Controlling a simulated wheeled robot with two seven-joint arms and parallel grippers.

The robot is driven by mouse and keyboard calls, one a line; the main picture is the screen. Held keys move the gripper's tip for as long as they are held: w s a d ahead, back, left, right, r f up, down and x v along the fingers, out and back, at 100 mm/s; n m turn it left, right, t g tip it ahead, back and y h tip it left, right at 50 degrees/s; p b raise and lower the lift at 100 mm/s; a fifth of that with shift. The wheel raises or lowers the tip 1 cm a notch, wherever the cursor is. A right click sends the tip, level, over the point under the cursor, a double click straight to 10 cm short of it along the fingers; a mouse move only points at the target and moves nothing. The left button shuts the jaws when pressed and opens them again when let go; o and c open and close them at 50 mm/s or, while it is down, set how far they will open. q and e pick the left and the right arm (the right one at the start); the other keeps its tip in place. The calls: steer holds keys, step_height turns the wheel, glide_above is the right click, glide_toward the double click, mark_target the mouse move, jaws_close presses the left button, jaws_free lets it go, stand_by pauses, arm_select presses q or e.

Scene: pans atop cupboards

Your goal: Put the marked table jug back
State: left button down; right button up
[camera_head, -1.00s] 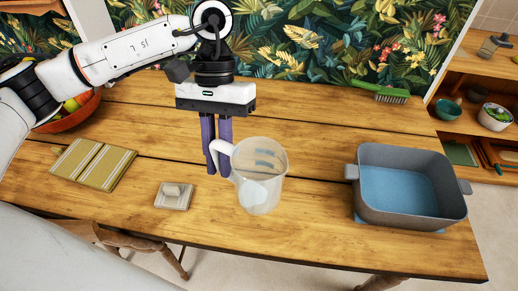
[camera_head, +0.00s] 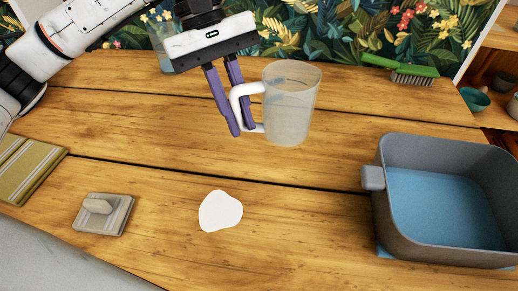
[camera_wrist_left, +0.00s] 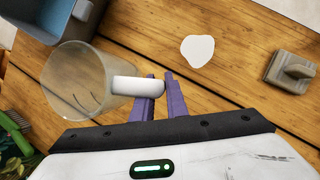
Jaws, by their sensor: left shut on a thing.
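The clear jug (camera_head: 289,108) with a white handle is upright in the head view, right of my left gripper (camera_head: 238,132). My left gripper's purple fingers are shut on the handle and the jug appears held above the table. In the left wrist view the jug (camera_wrist_left: 85,84) is left of the fingers (camera_wrist_left: 162,84), its handle reaching between them. A white irregular patch (camera_head: 220,211) lies bare on the wooden table (camera_head: 300,235), nearer the front; it also shows in the left wrist view (camera_wrist_left: 198,50). My right gripper is out of view.
A grey tub (camera_head: 425,150) with a blue inside stands at the right. A green brush (camera_head: 403,68) and a clear bluish vessel (camera_head: 163,45) are at the back.

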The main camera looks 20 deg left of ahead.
arm_select(q)
step_height(320, 180, down, 8)
steer(key=shift+r+b, duration=0.1)
steer(key=shift+b, duration=0.25)
steer(key=shift+f, duration=0.3)
steer(key=c, duration=1.7)
jaws_free()
steer(key=shift+c, duration=0.2)
steer(key=shift+r, duration=0.1)
steer(key=shift+a+r, duration=0.15)
steer(key=shift+r, duration=0.35)
steer(key=p+v, duration=0.1)
steer(key=v, duration=1)
steer(key=shift+w, duration=0.1)
